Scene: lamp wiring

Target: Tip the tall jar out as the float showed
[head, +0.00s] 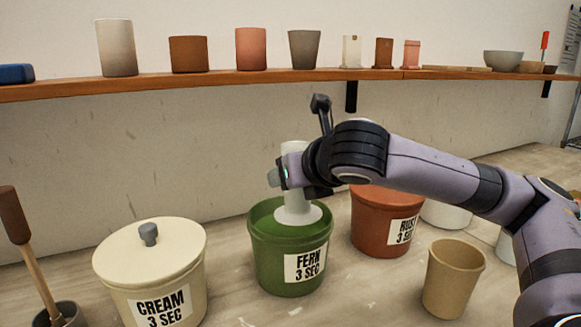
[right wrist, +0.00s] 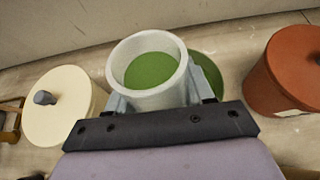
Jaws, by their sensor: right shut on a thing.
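The tall white jar (head: 297,205) stands upright in the open mouth of the green bucket labelled FERN 3 SEC (head: 262,258), its flared lower part at the green glaze. My right gripper (head: 283,174) is shut on the jar near its upper part. In the right wrist view the jar (right wrist: 122,72) is between the fingers (right wrist: 160,90), its round mouth facing the camera, with green glaze (right wrist: 152,70) inside. I cannot tell whether the jar's foot touches the bucket floor. My left gripper is not in view.
A lidded cream bucket (head: 150,250) stands left, a rust bucket (head: 376,225) right behind. A tan cup (head: 453,280) stands at front right, a wooden-handled tool (head: 30,255) at far left. Several pots line the shelf (head: 220,82) above.

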